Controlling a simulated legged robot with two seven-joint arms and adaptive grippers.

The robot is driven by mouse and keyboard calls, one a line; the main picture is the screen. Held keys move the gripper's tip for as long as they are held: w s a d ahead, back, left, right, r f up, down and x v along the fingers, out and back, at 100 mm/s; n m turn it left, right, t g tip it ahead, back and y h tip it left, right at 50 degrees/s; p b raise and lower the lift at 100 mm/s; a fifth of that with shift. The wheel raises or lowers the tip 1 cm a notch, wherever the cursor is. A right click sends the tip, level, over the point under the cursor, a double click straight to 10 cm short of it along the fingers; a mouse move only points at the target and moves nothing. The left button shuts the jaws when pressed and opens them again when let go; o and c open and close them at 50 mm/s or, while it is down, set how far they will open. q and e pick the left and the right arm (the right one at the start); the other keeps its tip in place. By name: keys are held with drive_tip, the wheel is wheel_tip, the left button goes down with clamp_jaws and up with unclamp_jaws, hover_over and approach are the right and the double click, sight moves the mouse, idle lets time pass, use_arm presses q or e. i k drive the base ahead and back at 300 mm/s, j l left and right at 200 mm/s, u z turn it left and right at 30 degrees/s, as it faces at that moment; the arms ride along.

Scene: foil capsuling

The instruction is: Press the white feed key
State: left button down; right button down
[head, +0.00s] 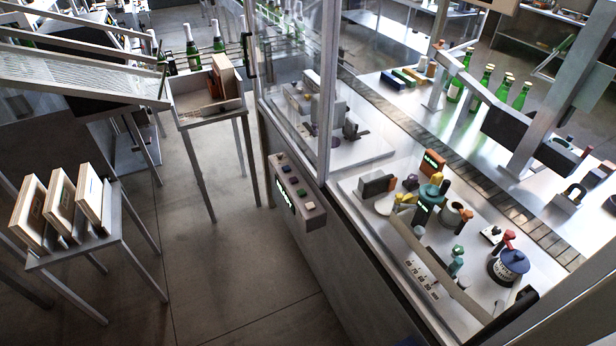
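A grey control box (303,215) is mounted on the front left side of the glazed machine. A row of small coloured keys runs along its sloping top, and a lit green display is on its side face. The key nearest me looks white (310,204); the one behind it looks yellowish (300,192). The others look darker, red and purple among them. The keys are too small to tell whether any is pressed. Nothing covers the box. Neither of my grippers is in view.
Glass panes and a metal post (328,90) rise behind the box. The machine's worktop (350,190) holds several tools and small parts. A low table with boards (75,215) stands at left, a tray stand (205,118) behind. The floor left of the box is clear.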

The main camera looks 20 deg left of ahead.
sight(310, 206)
drive_tip(key=i+j, duration=0.2)
drive_tip(key=i+j+z, duration=0.15)
drive_tip(key=j, duration=0.3)
drive_tip(key=i+j, duration=0.25)
